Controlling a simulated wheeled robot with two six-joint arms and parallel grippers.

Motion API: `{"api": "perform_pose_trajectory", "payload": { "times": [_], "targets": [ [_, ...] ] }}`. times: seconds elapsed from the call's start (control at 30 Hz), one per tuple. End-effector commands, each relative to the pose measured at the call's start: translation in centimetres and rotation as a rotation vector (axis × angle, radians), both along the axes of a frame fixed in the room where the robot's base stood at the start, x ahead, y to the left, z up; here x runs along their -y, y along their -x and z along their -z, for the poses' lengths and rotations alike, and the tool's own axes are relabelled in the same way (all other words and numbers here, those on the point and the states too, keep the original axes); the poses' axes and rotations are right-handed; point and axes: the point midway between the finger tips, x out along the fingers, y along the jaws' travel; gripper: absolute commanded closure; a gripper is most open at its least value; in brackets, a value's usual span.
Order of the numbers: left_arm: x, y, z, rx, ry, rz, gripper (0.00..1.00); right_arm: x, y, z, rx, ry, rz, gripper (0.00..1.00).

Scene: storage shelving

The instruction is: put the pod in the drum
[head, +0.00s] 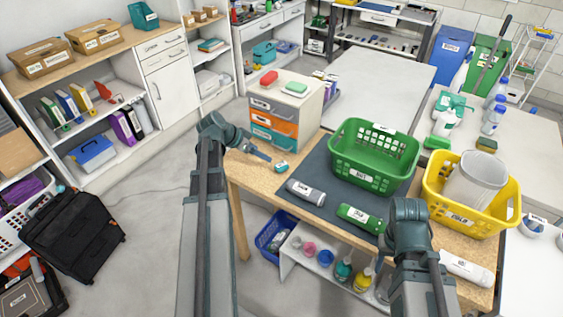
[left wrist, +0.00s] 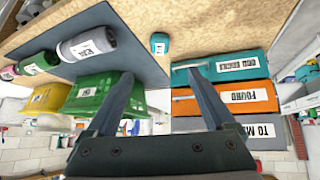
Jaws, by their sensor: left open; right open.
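A small teal block with a white label (head: 281,166), which may be the pod, lies on the wooden table beside the dark mat; it also shows in the left wrist view (left wrist: 159,44). My left gripper (head: 258,153) is open and empty, close to its left in the head view; its spread fingers show in the left wrist view (left wrist: 159,73). A pale grey tub (head: 477,180), which may be the drum, sits in the yellow basket (head: 464,214). My right gripper (head: 384,248) is open near the table's front edge, partly hidden by its own arm.
A green basket (head: 366,176) stands on the dark mat (head: 318,167). A drawer unit (head: 282,115) stands at the table's back left.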

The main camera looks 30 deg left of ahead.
Motion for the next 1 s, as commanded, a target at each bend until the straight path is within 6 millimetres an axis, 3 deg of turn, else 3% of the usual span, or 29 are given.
{"api": "perform_pose_trajectory", "payload": {
  "times": [0.17,0.43,0.83,1.0],
  "targets": [
    [0.0,-0.1,-0.3,0.018,-0.071,0.084,0.12,0.0,0.0,-0.6,0.0,0.0,0.0,0.5],
    [0.1,-0.4,0.4,0.02,-0.076,0.09,0.12,0.0,0.0,0.2,0.0,0.0,0.0,0.5],
    [1.8,-3.7,5.5,0.019,-0.075,0.09,0.12,0.0,0.0,5.2,0.0,0.0,0.0,0.5],
    [2.3,-4.7,6.7,0.019,-0.075,0.088,0.12,0.0,0.0,6.4,0.0,0.0,0.0,0.5]
  ]
}}
